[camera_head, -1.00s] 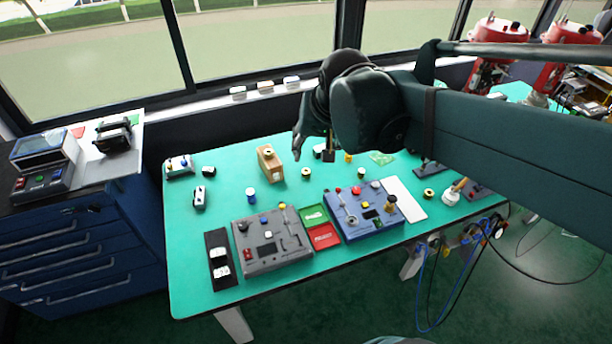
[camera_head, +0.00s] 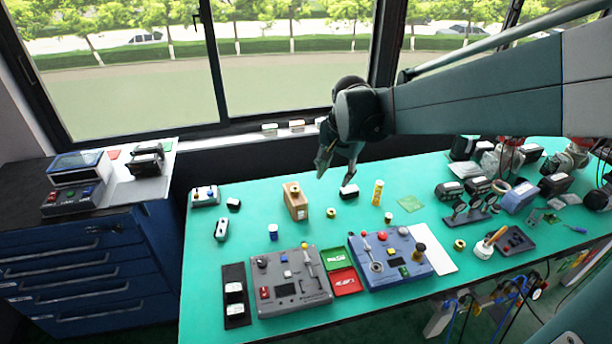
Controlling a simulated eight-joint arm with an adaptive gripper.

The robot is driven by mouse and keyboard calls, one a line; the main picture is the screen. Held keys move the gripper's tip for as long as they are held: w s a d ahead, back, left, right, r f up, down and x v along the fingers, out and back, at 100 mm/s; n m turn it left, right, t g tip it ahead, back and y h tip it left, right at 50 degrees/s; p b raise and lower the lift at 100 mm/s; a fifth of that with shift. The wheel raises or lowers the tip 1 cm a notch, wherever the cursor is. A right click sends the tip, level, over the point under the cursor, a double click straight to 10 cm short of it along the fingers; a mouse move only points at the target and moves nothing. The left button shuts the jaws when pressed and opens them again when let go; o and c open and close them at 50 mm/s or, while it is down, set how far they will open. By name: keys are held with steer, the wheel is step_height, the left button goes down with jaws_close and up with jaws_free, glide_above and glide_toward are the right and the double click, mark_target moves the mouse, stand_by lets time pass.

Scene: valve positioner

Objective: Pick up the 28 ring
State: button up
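I cannot read any size mark, so I cannot tell which ring is the 28 ring. A similar ring (camera_head: 459,245) lies at the right, beside the white sheet. A yellowish ring-like piece (camera_head: 294,188) shows on top of the wooden block (camera_head: 297,205). My gripper (camera_head: 336,176) points down over the back of the table, right of the block, with its fingers apart. I see nothing between them. A small black and white piece (camera_head: 349,191) sits just below the right finger.
A grey control box (camera_head: 293,285) and a blue control box (camera_head: 390,262) stand at the front, with green and red trays (camera_head: 346,281) between them. A yellow cylinder (camera_head: 377,192) stands right of my gripper. Many dark devices and a rack (camera_head: 470,214) crowd the right side.

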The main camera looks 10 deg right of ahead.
steer(key=w+d+f+m+g+b, duration=0.2)
steer(key=w+d+f+m+b, duration=0.15)
steer(key=w+f, duration=0.8)
steer(key=m+g+b, duration=0.1)
steer(key=m, duration=0.3)
glide_above(331, 210)
step_height(331, 210, down, 15)
steer(key=shift+s+f, duration=0.2)
steer(key=shift+s, duration=0.15)
steer(key=shift+f, duration=0.1)
steer(key=shift+f+b, duration=0.35)
steer(key=shift+f, duration=0.85)
steer(key=shift+f, duration=0.1)
steer(key=shift+s+a+f+b, duration=0.1)
steer(key=shift+f+b, duration=0.15)
steer(key=shift+f, duration=1)
steer(key=shift+s+f+b, duration=0.1)
steer(key=shift+f+b, duration=0.15)
steer(key=shift+f, duration=1)
